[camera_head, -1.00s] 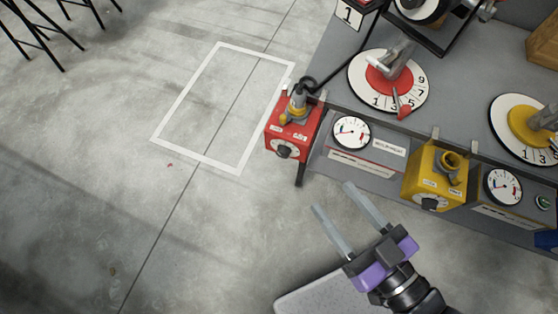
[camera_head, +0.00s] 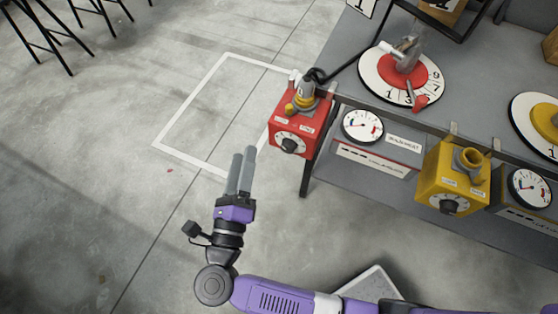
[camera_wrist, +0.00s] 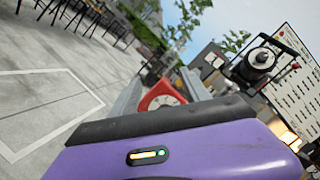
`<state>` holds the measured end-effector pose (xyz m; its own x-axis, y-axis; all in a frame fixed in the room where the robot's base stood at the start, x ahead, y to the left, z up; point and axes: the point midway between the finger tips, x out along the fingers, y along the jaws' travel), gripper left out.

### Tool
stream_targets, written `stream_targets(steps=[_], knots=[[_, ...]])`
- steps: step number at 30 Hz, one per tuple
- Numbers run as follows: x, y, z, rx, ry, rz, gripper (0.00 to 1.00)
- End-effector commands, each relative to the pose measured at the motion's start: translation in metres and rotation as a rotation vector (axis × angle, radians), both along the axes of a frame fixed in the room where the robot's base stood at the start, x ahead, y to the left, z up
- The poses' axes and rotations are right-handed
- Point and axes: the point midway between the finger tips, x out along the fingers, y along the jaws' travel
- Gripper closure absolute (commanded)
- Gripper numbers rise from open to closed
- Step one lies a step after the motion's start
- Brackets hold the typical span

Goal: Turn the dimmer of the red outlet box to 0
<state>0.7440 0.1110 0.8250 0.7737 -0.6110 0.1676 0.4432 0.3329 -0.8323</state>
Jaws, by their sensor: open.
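The red outlet box (camera_head: 299,125) hangs at the left corner of the grey bench, with a grey and yellow plug and a black cable on top. Its dimmer (camera_head: 290,143) is a dark knob on a pale dial on the front face. My gripper (camera_head: 244,154) is open and empty, to the left of and a little below the box, apart from it. In the wrist view the red box (camera_wrist: 152,93) shows between my fingers, with part of its pale dial (camera_wrist: 163,102); my gripper body hides the lower part.
A yellow outlet box (camera_head: 437,180) hangs farther right on the bench edge. A gauge (camera_head: 362,126) stands between the boxes. A red dial disc (camera_head: 402,77) lies on the bench (camera_head: 338,62). The floor to the left, with a white outline (camera_head: 187,97), is clear.

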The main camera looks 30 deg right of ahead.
Motion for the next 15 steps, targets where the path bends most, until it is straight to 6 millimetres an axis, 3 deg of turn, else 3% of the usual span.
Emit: stream_targets(steps=[3, 6, 10, 15], knots=[[-0.02, -0.026, -0.042, 0.117, 0.05, -0.14, 0.45], [-0.036, -0.041, -0.059, 0.177, 0.055, -0.223, 0.45], [-0.044, -0.05, -0.06, 0.213, 0.026, -0.268, 0.45], [-0.034, -0.065, -0.059, 0.214, 0.021, -0.268, 0.45]])
